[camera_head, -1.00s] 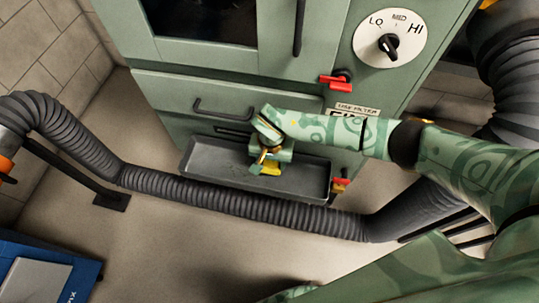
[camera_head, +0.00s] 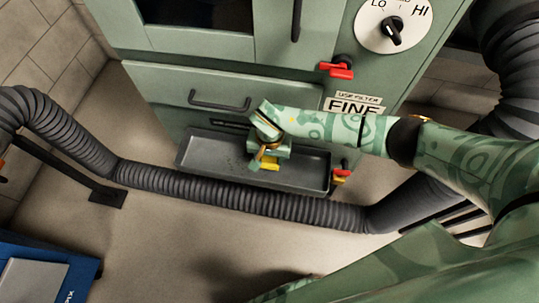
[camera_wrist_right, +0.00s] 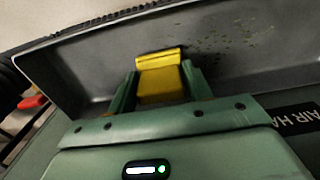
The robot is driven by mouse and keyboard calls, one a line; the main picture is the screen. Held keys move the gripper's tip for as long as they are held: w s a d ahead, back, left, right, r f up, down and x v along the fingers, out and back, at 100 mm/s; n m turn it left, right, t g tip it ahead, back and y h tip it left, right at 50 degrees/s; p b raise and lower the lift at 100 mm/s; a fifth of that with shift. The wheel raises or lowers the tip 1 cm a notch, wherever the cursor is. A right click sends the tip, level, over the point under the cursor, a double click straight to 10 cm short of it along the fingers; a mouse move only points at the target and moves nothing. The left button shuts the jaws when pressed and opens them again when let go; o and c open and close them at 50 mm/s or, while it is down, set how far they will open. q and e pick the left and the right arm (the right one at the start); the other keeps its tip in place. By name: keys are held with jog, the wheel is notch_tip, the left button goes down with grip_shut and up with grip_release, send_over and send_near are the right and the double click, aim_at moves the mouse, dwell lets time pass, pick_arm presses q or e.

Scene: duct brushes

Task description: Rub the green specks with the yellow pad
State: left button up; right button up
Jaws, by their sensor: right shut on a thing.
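My right gripper (camera_head: 268,154) is shut on the yellow pad (camera_head: 270,164) over the shallow grey tray (camera_head: 205,153) at the front of the green cabinet. In the right wrist view the yellow pad (camera_wrist_right: 160,76) sits between the two green fingers (camera_wrist_right: 160,92). The green specks (camera_wrist_right: 222,42) show there as small dark olive dots on the tray surface, to the right of the pad. I cannot tell whether the pad touches the tray. My left gripper is not in view.
A ribbed grey hose (camera_head: 215,192) runs across the floor in front of the tray. A red-handled valve (camera_head: 338,68) and a dial (camera_head: 394,30) are on the cabinet, with a drawer handle (camera_head: 219,101) above the tray. A blue box (camera_head: 75,270) stands at the lower left.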

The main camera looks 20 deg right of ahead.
jog(key=shift+f+b, duration=0.55)
jog(key=shift+f, duration=0.45)
dwell(0.3)
